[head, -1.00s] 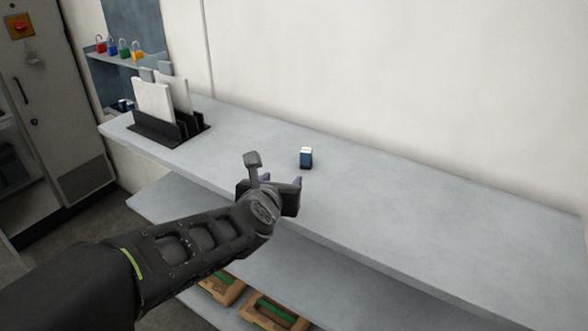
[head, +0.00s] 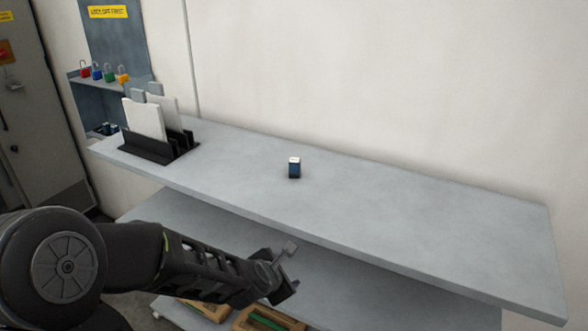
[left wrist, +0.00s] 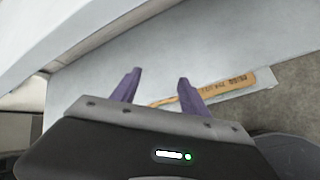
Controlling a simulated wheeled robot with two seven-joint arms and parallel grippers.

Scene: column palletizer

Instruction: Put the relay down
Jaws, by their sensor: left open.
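The relay (head: 294,168) is a small blue block with a white top. It stands upright on the grey upper shelf (head: 400,222), apart from any gripper. My left gripper (head: 291,285) is below and in front of the shelf's front edge in the head view, clear of the relay. In the left wrist view its two purple fingers (left wrist: 157,82) are spread apart with nothing between their tips. The relay does not show in the left wrist view. My right gripper is in neither view.
A black rack (head: 160,147) with white panels stands at the shelf's left end. Coloured padlocks (head: 103,74) sit on a small ledge behind it. Wooden trays (head: 268,318) lie on the lower shelf. The upper shelf right of the relay is clear.

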